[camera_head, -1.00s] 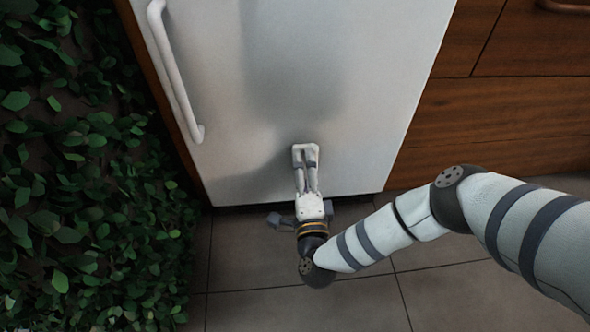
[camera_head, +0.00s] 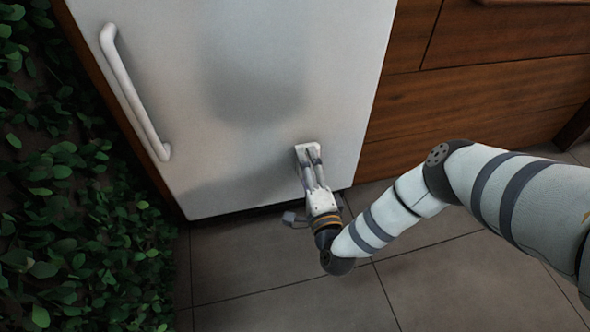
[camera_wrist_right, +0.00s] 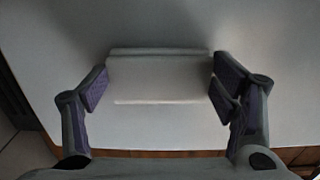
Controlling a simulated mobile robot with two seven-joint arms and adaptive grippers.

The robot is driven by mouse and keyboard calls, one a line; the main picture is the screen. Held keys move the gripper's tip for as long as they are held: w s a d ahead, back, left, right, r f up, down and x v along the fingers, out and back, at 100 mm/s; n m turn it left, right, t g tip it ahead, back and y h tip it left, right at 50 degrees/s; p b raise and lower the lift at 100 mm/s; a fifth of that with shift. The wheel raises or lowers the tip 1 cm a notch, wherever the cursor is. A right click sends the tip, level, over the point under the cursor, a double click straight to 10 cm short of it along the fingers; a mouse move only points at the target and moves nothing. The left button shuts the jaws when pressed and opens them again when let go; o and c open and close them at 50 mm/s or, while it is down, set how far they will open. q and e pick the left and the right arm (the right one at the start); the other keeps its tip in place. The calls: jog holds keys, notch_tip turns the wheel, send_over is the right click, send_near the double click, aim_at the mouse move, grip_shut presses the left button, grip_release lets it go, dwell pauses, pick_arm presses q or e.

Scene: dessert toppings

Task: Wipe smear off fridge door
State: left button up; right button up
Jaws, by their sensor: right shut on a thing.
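The white fridge door (camera_head: 230,150) fills the upper middle of the head view, with a white bar handle (camera_head: 135,90) on its left. My right gripper (camera_head: 309,154) is low on the door, near its lower right edge. It is shut on a pale, flat block (camera_wrist_right: 160,77), which the right wrist view shows between the two fingers, against or very close to the door. In the head view the block is small and partly hidden by the fingers. Soft grey shades lie on the door; I cannot tell a smear from shadow. My left gripper is not in view.
Brown wooden cabinets (camera_head: 470,100) stand right of the fridge. Leafy green plants (camera_head: 60,200) fill the left side. The grey tiled floor (camera_head: 270,280) in front of the fridge is clear.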

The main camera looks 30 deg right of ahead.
jog(key=shift+w+d, duration=0.1)
jog(key=shift+w+a+b, duration=0.2)
jog(key=shift+w+a, duration=0.1)
jog(key=shift+a, duration=0.85)
jog(key=shift+w+a+b, duration=0.25)
jog(key=shift+a, duration=0.9)
jog(key=shift+w+a+b, duration=0.2)
jog(key=shift+w+a, duration=0.1)
jog(key=shift+a, duration=0.85)
jog(key=shift+w+a+b, duration=0.25)
jog(key=shift+w+a, duration=0.05)
jog(key=shift+a, duration=0.55)
jog(key=shift+w+a+b, duration=0.25)
jog(key=shift+w+a, duration=0.05)
jog(key=shift+a, duration=0.5)
jog(key=p, duration=0.2)
send_near(260, 165)
jog(key=shift+p+v, duration=0.7)
jog(key=shift+v, duration=0.75)
